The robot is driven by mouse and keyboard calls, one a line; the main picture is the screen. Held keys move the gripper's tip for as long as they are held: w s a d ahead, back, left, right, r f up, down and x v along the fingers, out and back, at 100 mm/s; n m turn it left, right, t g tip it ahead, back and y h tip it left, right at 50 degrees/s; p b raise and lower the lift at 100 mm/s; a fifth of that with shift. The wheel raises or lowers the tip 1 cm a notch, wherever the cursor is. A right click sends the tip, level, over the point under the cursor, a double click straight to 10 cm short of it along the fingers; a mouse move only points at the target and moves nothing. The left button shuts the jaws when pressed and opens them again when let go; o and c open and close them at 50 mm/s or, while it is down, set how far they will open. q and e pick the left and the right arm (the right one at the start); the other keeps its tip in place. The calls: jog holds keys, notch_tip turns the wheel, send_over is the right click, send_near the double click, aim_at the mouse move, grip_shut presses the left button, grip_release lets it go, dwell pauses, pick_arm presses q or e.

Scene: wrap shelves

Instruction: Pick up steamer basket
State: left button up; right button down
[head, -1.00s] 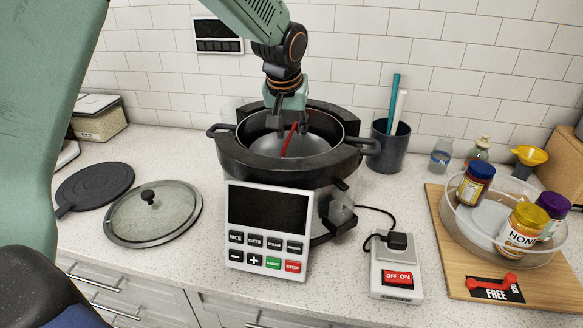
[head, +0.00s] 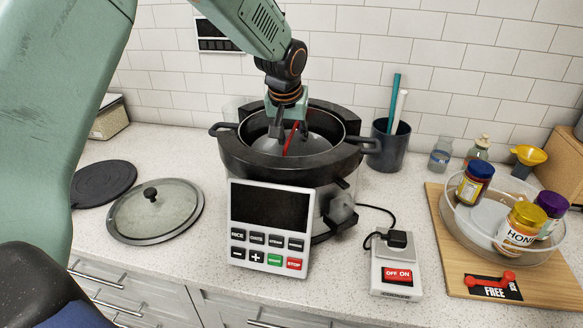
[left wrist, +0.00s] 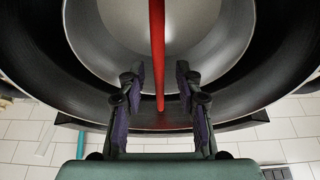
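A round metal steamer basket (head: 314,145) sits inside the dark pot ring of the cooker (head: 268,225). A red handle (head: 292,139) stands up from it; in the left wrist view the handle (left wrist: 157,45) runs down the picture's middle. My left gripper (head: 289,136) points down into the pot over the basket. It is open, with its fingertips on either side of the red handle and gaps showing in the left wrist view (left wrist: 160,76). The lower part of the basket is hidden by the pot. My right gripper is not in view.
The pot's black side handles (head: 222,129) and raised rim surround the basket. A glass lid (head: 155,212) and a black disc (head: 103,183) lie left. A dark cup with sticks (head: 390,148), a switch box (head: 397,277) and a glass bowl with jars (head: 470,228) stand right.

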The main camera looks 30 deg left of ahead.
pick_arm(q)
jog(key=shift+w+f, duration=0.15)
jog(key=shift+c, duration=1.3)
grip_shut()
